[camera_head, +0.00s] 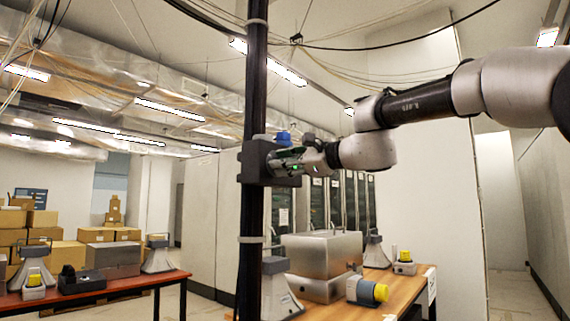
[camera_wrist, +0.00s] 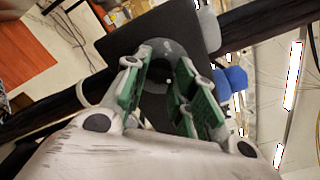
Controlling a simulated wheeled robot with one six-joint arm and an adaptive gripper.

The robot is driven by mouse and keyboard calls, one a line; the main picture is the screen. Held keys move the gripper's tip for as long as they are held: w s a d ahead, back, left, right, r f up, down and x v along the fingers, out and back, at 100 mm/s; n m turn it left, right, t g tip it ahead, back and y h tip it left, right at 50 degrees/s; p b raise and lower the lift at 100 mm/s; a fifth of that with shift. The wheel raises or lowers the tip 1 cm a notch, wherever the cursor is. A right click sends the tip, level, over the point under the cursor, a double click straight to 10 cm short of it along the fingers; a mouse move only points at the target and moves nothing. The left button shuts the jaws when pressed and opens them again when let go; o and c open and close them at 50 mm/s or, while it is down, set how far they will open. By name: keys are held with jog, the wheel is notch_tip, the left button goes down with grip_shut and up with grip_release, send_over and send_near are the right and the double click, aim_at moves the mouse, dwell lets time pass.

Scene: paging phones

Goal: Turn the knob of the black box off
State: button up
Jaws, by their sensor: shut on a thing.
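The black box (camera_head: 253,162) is fixed to a dark upright pole (camera_head: 254,90) in the head view. It fills the upper middle of the wrist view (camera_wrist: 122,36). My gripper (camera_head: 288,163) is up against the right side of the box. In the wrist view my gripper (camera_wrist: 170,82) has its green-padded fingers on either side of the dark round knob (camera_wrist: 183,50) on the box face, shut on it. The fingers hide part of the knob, and I cannot read its setting.
A blue part (camera_head: 283,137) shows by the top of the box, also in the wrist view (camera_wrist: 232,77). Below stand a wooden table (camera_head: 400,283) with metal cases (camera_head: 322,252) and a red table (camera_head: 150,280) with phones and horns. Cables hang overhead.

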jog(key=shift+n, duration=8.7)
jog(key=o, duration=1)
jog(key=shift+o, duration=0.2)
